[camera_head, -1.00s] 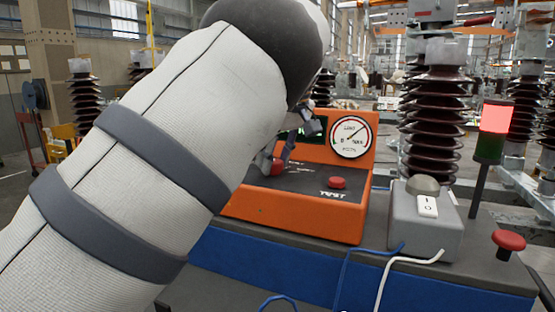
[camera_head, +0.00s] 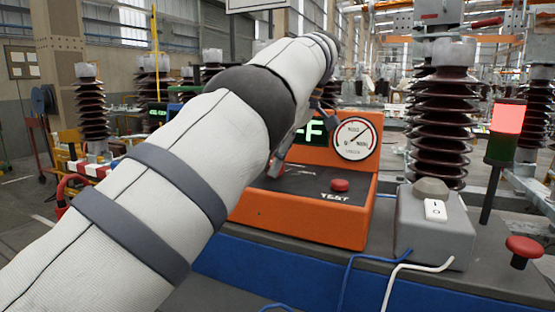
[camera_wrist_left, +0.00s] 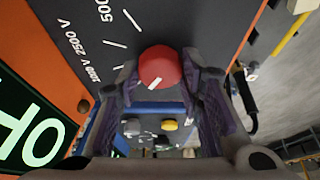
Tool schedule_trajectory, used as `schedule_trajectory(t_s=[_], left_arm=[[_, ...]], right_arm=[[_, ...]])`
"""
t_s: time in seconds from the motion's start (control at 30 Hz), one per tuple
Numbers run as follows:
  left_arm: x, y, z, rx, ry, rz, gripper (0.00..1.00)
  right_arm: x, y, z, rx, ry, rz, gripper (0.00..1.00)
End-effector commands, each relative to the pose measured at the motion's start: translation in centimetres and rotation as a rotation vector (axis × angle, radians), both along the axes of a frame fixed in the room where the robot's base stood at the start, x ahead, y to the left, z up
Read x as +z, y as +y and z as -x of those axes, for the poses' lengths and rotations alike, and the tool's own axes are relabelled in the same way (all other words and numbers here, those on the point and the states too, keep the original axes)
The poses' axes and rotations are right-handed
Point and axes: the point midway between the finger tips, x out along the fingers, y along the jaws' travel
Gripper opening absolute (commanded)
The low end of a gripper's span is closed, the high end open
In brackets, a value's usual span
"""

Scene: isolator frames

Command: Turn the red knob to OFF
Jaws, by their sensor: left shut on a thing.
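The red knob (camera_wrist_left: 160,67) sits on the dark panel of the orange tester (camera_head: 300,218). In the left wrist view it lies between my left gripper's fingertips (camera_wrist_left: 160,78), which are shut on it. Its white mark points to the lower left of that picture, away from the printed voltage labels at upper left. The green display (camera_wrist_left: 32,128) shows large letters, an O and part of an F, cut off by the frame. In the head view my left gripper (camera_head: 282,160) reaches down at the panel, and my arm hides most of the knob and part of the display.
A red TEST button (camera_head: 340,185) and a round gauge (camera_head: 354,138) are on the tester. To the right stand a grey switch box (camera_head: 435,232), a red mushroom button (camera_head: 523,246) and a lit red signal lamp (camera_head: 507,116). Blue and white wires lie in front.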

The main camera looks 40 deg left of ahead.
Motion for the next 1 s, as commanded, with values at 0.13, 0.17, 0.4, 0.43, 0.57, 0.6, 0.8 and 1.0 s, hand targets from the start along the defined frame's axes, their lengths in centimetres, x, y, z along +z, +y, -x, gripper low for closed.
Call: schedule_trajectory(t_s=[0.13, 0.17, 0.4, 0.43, 0.57, 0.6, 0.8, 1.0], left_arm=[[-0.08, 0.03, 0.04, 0.008, 0.002, 0.002, 0.06], [-0.08, 0.03, 0.04, 0.008, 0.002, 0.002, 0.06], [-0.09, 0.02, 0.05, 0.009, 0.002, 0.002, 0.06], [-0.09, 0.02, 0.05, 0.009, 0.002, 0.002, 0.41], [-0.07, 0.02, 0.04, 0.007, 0.002, 0.002, 0.54], [-0.08, 0.01, 0.04, 0.007, 0.002, 0.002, 0.54], [-0.04, 0.0, 0.02, 0.006, 0.001, 0.002, 0.54], [0.05, -0.05, 0.05, -0.008, 0.0, 0.001, 0.54]], right_arm=[[-0.03, 0.0, 0.03, 0.0, 0.001, 0.0, 0.68], [-0.02, 0.0, 0.03, 0.0, 0.001, 0.0, 0.68], [-0.02, 0.0, 0.03, 0.0, 0.001, 0.0, 0.68], [-0.02, 0.0, 0.03, 0.0, 0.001, 0.0, 0.68], [-0.02, 0.0, 0.03, 0.0, 0.001, 0.0, 0.68], [-0.01, 0.0, 0.02, 0.0, 0.001, 0.0, 0.68], [-0.01, 0.0, 0.01, 0.0, 0.001, 0.0, 0.68], [0.06, 0.0, -0.07, 0.0, -0.002, 0.0, 0.68]])
